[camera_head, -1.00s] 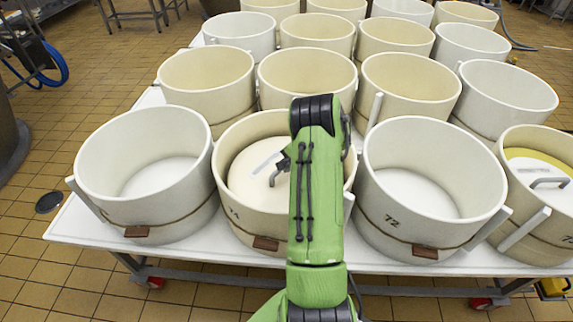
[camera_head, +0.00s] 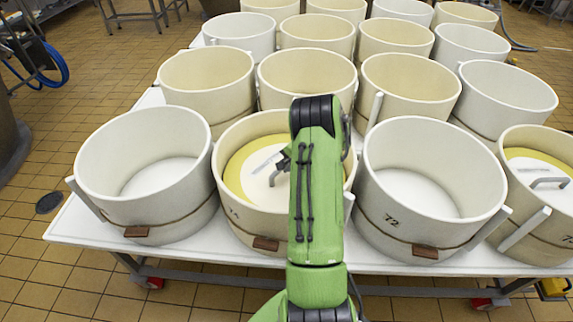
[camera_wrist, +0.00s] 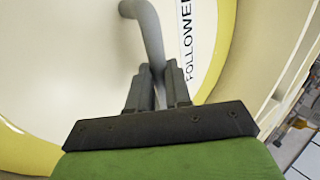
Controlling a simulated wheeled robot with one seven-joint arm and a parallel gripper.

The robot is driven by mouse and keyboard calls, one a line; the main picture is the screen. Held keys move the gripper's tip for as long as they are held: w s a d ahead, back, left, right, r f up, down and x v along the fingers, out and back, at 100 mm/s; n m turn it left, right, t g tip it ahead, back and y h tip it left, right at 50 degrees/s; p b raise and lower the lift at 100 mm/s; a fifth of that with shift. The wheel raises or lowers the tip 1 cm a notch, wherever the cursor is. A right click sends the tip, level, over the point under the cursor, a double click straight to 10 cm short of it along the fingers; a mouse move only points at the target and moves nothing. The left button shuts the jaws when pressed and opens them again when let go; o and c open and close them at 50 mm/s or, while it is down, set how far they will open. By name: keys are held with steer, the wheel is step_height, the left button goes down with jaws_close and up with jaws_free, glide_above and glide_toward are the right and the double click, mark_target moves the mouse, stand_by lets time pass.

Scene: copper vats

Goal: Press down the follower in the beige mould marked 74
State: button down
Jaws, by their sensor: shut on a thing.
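The beige mould marked 74 (camera_head: 228,213) stands in the front row on the white table, left of the mould marked 72. Its follower (camera_head: 262,183), a white disc with a grey bar handle, sits inside, with a yellow ring showing around it. In the wrist view the follower (camera_wrist: 75,75) fills most of the picture, with a "FOLLOWER" label beside the handle (camera_wrist: 150,40). My gripper (camera_wrist: 160,75) is shut on the handle. In the head view my arm hides the right part of the mould and follower.
The white mould marked 72 (camera_head: 430,180) stands close on the right and a white empty mould (camera_head: 145,165) close on the left. Another mould with a follower (camera_head: 540,195) is at the far right. More moulds stand in rows behind.

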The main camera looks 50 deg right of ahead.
steer(key=shift+s+a+f, duration=0.15)
steer(key=shift+s+f, duration=0.05)
steer(key=shift+f, duration=0.05)
stand_by(0.3)
steer(key=c, duration=1)
jaws_free()
steer(key=shift+r, duration=0.1)
steer(key=shift+w+r, duration=0.1)
steer(key=shift+w, duration=0.05)
steer(key=p+v, duration=0.3)
steer(key=v, duration=1.2)
steer(key=shift+r, duration=0.35)
